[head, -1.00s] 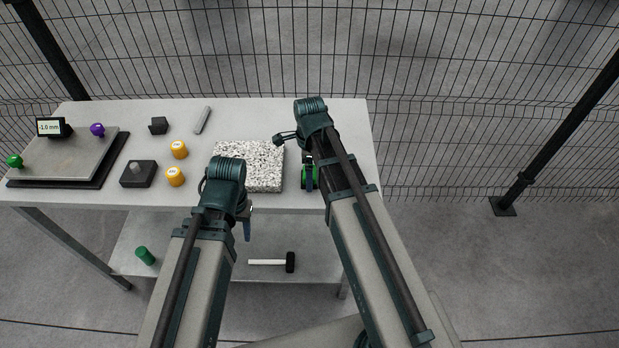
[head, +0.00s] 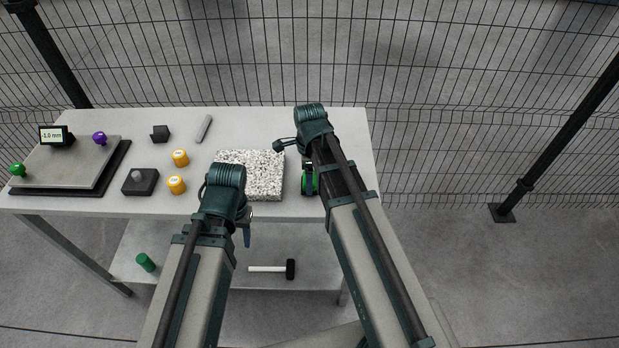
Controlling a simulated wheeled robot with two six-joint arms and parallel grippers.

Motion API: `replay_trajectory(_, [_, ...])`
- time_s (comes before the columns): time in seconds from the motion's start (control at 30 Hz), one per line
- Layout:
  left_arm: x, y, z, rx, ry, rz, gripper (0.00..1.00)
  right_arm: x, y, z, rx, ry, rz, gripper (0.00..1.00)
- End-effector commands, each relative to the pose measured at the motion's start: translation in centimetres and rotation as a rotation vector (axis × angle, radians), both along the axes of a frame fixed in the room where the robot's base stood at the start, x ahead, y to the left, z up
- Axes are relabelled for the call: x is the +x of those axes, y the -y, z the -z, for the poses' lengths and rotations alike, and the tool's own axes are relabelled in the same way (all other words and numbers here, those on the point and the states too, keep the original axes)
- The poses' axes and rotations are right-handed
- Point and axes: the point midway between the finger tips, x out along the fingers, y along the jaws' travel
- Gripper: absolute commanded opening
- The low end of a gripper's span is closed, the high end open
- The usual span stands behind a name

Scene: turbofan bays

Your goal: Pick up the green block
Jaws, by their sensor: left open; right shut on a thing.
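A small green block (head: 309,183) with dark parts around it is at the right end of the table, right of the speckled slab. My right gripper (head: 307,168) is shut on it; my arm hides much of the grip, and I cannot tell whether the block touches the tabletop. My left gripper (head: 247,229) is open and empty, by the table's front edge below the speckled slab, partly hidden by its own wrist.
A speckled slab (head: 262,174) lies between my arms. Yellow-orange cylinders (head: 176,185), a dark block (head: 140,181) and a plate with knobs (head: 62,164) stand left. A green cylinder (head: 146,262) and a mallet (head: 290,269) lie on the lower shelf. Wire fence stands behind.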

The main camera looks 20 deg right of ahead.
Motion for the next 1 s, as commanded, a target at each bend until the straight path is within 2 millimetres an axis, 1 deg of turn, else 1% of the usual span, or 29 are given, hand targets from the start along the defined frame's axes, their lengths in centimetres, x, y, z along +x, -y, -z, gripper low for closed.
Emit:
replay_trajectory(0.03, [0.0, 0.0, -1.0, 0.0, 0.0, 0.0, 0.5, 0.0, 0.0, -1.0, 0.0, 0.0, 0.0, 0.16])
replay_trajectory(0.2, [0.0, 0.0, -3.2, 0.0, 0.0, 0.0, 0.5, 0.0, 0.0, -3.2, 0.0, 0.0, 0.0, 0.16])
replay_trajectory(0.23, [0.0, 0.0, -2.7, 0.0, 0.0, 0.0, 0.5, -0.6, -0.9, -2.6, 0.0, 0.0, -0.004, 0.16])
replay_trajectory(0.27, [0.0, 0.0, -2.6, 0.0, 0.0, 0.0, 0.5, -1.0, -1.5, -2.6, 0.0, 0.0, -0.006, 0.16])
replay_trajectory(0.6, [0.0, 0.0, -3.2, 0.0, 0.0, 0.001, 0.5, -4.6, -8.0, -3.2, 0.0, 0.0, -0.005, 0.16])
replay_trajectory(0.8, [0.0, 0.0, -3.5, 0.0, 0.0, 0.001, 0.5, -6.2, -11.0, -3.5, 0.0, 0.0, -0.004, 0.16])
replay_trajectory(1.0, [0.0, 0.0, -3.7, 0.0, 0.0, 0.001, 0.5, -7.2, -13.1, -3.7, 0.0, 0.0, -0.002, 0.16])
